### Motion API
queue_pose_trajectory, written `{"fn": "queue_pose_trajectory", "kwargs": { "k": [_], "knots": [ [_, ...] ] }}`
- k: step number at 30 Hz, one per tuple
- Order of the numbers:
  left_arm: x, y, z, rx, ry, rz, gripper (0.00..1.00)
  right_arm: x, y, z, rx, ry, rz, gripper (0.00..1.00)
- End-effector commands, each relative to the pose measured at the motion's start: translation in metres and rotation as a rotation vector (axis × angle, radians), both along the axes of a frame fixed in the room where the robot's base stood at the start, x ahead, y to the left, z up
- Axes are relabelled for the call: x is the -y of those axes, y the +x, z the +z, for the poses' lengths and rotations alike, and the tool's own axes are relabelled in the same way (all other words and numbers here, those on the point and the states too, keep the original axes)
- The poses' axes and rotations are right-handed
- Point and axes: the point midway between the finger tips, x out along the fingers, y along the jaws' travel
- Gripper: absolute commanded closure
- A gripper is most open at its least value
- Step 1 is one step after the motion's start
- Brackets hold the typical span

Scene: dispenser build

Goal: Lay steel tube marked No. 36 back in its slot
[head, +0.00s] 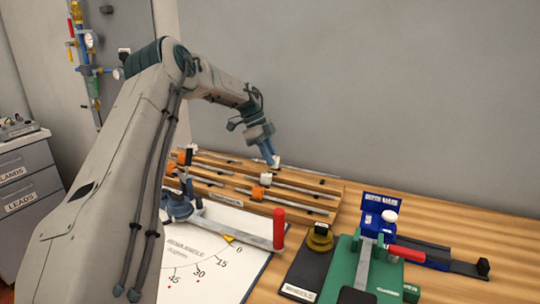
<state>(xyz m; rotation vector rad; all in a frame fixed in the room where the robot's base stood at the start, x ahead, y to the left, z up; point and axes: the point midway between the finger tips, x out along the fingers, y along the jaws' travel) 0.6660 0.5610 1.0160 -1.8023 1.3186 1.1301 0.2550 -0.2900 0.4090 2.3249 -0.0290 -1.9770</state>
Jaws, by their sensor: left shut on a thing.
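A wooden rack (300,203) with several slotted rails stands on the bench against the wall. Thin steel tubes with orange or white tags lie along it. My left gripper (273,161) is over the back rail of the rack, pointing down, and is shut on a thin steel tube (297,170) with a white tag by the fingertips. The tube runs roughly along the back rail. I cannot tell whether it touches the rail, and no number can be read. My right gripper is not in view.
In front of the rack lies a white angle-scale board (215,262) with a red-handled bender (279,228). To the right are a green red-handled tool (362,268), a black-based yellow piece (319,237) and a blue fixture (378,212). Bare bench (450,228) shows at the far right.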

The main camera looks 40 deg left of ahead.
Motion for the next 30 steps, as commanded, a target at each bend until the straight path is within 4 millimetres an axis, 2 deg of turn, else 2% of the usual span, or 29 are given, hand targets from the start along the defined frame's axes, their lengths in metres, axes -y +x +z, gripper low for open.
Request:
{"fn": "queue_pose_trajectory", "kwargs": {
  "k": [30],
  "knots": [
    [0.0000,-0.0001,-0.0069,0.000,0.000,0.000,1.00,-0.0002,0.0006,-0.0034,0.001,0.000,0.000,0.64]
  ]
}}
